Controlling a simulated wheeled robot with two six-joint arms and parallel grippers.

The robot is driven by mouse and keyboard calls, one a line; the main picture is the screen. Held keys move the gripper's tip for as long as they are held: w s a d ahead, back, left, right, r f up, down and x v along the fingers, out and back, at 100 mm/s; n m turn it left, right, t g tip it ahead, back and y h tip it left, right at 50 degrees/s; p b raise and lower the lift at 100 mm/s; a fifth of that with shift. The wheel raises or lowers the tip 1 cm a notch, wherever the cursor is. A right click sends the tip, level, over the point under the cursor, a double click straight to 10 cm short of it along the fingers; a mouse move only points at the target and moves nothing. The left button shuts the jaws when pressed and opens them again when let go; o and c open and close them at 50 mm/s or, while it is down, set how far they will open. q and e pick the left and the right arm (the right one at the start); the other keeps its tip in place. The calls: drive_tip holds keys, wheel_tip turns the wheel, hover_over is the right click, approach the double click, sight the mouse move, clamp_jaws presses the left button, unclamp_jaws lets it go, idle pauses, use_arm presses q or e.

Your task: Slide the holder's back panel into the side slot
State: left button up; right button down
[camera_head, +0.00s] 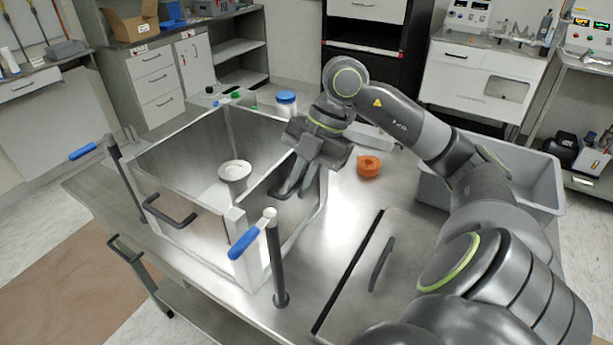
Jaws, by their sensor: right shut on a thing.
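The holder (190,160) is an open-topped metal box with pale posts and edges, on the steel table. My right gripper (292,188) reaches in from above at the box's right side, pointing down. It is shut on a grey panel (263,205) that stands upright along that side; the grip itself is mostly hidden by the fingers. I cannot tell how deep the panel sits in a slot. A front panel with a black handle (172,214) stands at the near left. My left gripper is not in view.
A white flanged part (235,172) stands inside the box. Two blue-handled clamps (244,243) (83,151) stand at the near corners. An orange ring (369,166), a grey bin (535,180) and a flat plate with a black handle (381,264) are to the right.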

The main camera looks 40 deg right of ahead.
drive_tip(key=shift+w+f, duration=0.2)
drive_tip(key=shift+w, duration=0.05)
drive_tip(key=shift+f+b, duration=0.35)
drive_tip(key=shift+b, duration=0.15)
drive_tip(key=shift+f, duration=0.1)
